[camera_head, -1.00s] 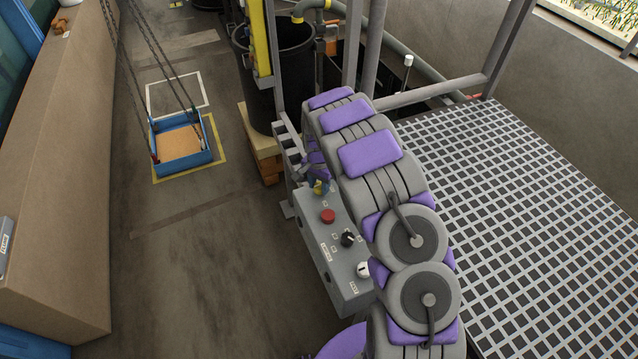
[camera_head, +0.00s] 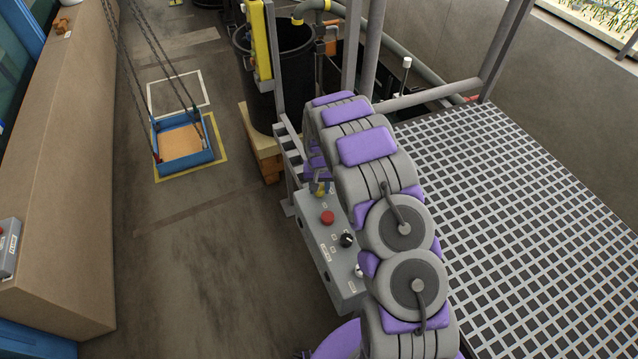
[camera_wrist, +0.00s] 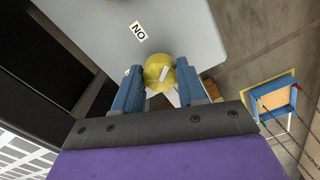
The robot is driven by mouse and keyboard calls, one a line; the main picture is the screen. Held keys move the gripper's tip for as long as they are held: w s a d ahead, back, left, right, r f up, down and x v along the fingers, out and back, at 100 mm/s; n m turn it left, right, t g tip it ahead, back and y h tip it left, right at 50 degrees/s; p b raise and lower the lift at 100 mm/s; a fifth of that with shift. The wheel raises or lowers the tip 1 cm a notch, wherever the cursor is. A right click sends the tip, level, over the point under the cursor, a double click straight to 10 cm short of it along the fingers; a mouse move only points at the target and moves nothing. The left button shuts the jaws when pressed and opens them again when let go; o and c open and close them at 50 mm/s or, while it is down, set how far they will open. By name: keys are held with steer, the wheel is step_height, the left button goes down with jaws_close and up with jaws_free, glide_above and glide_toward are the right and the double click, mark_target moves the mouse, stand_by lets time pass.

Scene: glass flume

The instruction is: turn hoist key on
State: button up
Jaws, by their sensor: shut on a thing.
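The hoist key is a round yellow knob (camera_wrist: 157,68) with a white line on it, on a grey control box (camera_head: 330,245). In the wrist view the line runs close to upright, leaning slightly right at its top. An "ON" label (camera_wrist: 138,31) shows upside down above and left of the knob. My gripper (camera_wrist: 160,76) has its two blue jaws shut on the knob, one on each side. In the head view a bit of the yellow knob (camera_head: 320,188) shows at the box's far end; my arm hides most of my gripper there.
The box also carries a red button (camera_head: 327,217) and a black knob (camera_head: 347,240). A metal grating (camera_head: 520,200) lies to the right. A blue tray (camera_head: 184,145) hangs on chains at left above open floor. A dark barrel (camera_head: 275,75) stands behind the box.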

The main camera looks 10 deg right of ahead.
steer(key=n, duration=0.2)
steer(key=n+p, duration=0.2)
steer(key=n, duration=0.1)
steer(key=shift+w+r+n, duration=0.25)
steer(key=shift+n, duration=0.05)
steer(key=n+p, duration=0.1)
steer(key=n, duration=0.4)
steer(key=shift+p, duration=0.35)
steer(key=shift+f+n, duration=0.1)
steer(key=shift+n, duration=0.3)
steer(key=o, duration=1)
steer(key=shift+s+f, duration=0.1)
steer(key=shift+o, duration=0.2)
step_height(320, 180, up, 17)
